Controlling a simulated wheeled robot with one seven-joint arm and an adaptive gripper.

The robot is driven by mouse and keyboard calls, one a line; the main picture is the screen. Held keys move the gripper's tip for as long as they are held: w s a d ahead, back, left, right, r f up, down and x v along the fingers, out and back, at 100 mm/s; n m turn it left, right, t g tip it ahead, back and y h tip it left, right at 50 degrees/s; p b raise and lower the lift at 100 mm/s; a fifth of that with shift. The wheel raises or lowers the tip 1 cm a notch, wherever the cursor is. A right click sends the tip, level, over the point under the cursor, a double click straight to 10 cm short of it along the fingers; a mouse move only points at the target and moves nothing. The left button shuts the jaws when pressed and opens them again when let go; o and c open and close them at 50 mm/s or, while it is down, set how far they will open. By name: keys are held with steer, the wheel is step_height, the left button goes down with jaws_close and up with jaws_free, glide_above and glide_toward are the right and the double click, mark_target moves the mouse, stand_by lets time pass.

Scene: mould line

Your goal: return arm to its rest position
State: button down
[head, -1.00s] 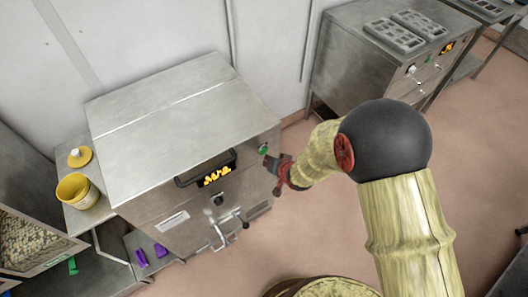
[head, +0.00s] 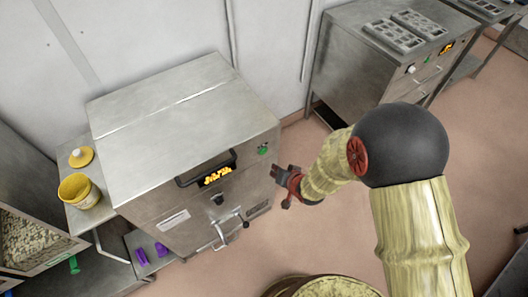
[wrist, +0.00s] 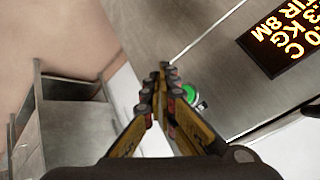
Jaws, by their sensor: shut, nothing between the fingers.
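My gripper (head: 283,174) is shut and empty. In the head view it is in the air beside the right front of the steel machine (head: 185,120), with a gap between them. In the wrist view its closed fingers (wrist: 163,95) point at the machine's front panel (wrist: 200,50). The same green button (head: 263,150) is uncovered in the head view, near the panel's right edge.
A yellow bucket (head: 78,191) stands on the left table. A second steel cabinet (head: 375,75) with mould trays (head: 393,38) stands at the back right. Open floor lies between.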

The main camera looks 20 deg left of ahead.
stand_by(0.6)
steer(key=s+d+f+n+g+h, duration=0.25)
steer(key=s+d+g+h, duration=0.35)
steer(key=d, duration=0.5)
steer(key=s+d+r+m+t, duration=0.1)
steer(key=s+d+r, duration=0.3)
steer(key=r, duration=0.8)
steer(key=s+d+r+m+t, duration=0.1)
steer(key=s+d+r, duration=0.3)
steer(key=d+r, duration=0.4)
steer(key=s+d+r+m+t, duration=0.2)
steer(key=s+d+r, duration=0.3)
steer(key=r, duration=1.3)
steer(key=shift+d+r+t, duration=0.2)
steer(key=shift+d+t, duration=0.4)
steer(key=shift+d, duration=0.4)
steer(key=shift+s, duration=0.1)
